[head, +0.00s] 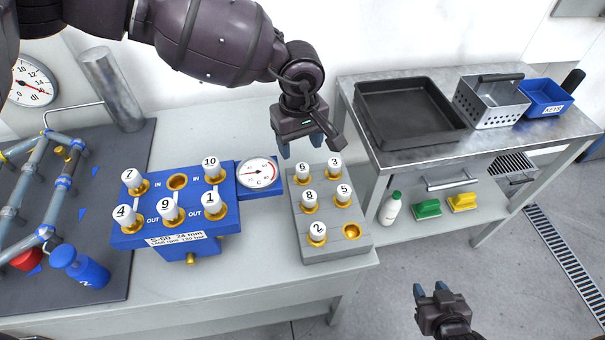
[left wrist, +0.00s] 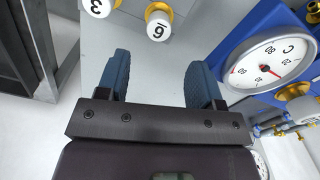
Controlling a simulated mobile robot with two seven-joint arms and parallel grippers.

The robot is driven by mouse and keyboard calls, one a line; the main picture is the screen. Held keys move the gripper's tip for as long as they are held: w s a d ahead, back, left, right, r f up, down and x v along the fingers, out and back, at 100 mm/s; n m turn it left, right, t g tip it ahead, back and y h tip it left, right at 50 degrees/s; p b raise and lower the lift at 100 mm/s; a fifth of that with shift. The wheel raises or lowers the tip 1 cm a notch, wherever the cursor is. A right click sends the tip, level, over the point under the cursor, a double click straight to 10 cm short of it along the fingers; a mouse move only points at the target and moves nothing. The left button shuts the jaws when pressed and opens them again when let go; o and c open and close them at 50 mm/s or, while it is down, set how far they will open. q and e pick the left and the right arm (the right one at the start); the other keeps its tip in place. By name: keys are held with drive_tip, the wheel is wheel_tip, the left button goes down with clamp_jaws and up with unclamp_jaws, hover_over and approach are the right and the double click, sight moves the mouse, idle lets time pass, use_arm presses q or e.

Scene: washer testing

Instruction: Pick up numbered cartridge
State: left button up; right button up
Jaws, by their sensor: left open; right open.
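White numbered cartridges with gold collars stand in two holders. The grey block (head: 345,246) holds cartridges 6 (head: 303,173), 3 (head: 334,163), 8 (head: 309,199), 5 (head: 343,192) and 2 (head: 317,232); its front right socket (head: 351,231) is empty. The blue block (head: 220,212) holds cartridges 7 (head: 131,180), 10 (head: 212,167), 4 (head: 124,215), 9 (head: 168,208) and 1 (head: 210,203); one gold socket (head: 177,182) is empty. My left gripper (head: 300,147) is open and empty, just behind cartridges 6 and 3. In the left wrist view, cartridge 6 (left wrist: 158,22) lies beyond its fingers (left wrist: 160,85). My right gripper (head: 432,290) is open and empty over the floor.
A round gauge (head: 258,173) adjoins the blue block. A steel table (head: 420,155) at right carries a dark tray (head: 408,110), a perforated basket (head: 492,102) and a blue bin (head: 545,98).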

sight(303, 167)
use_arm(q)
wheel_tip(303, 167, down, 3)
drive_tip(key=shift+r, duration=0.1)
drive_tip(key=shift+s+d+f, duration=0.1)
drive_tip(key=shift+d+f, duration=0.05)
drive_tip(key=shift+f, duration=1.15)
drive_tip(key=shift+s+d+f, duration=0.1)
drive_tip(key=shift+d+f, duration=0.05)
drive_tip(key=shift+f, duration=1.15)
drive_tip(key=shift+c, duration=0.4)
drive_tip(key=c, duration=0.9)
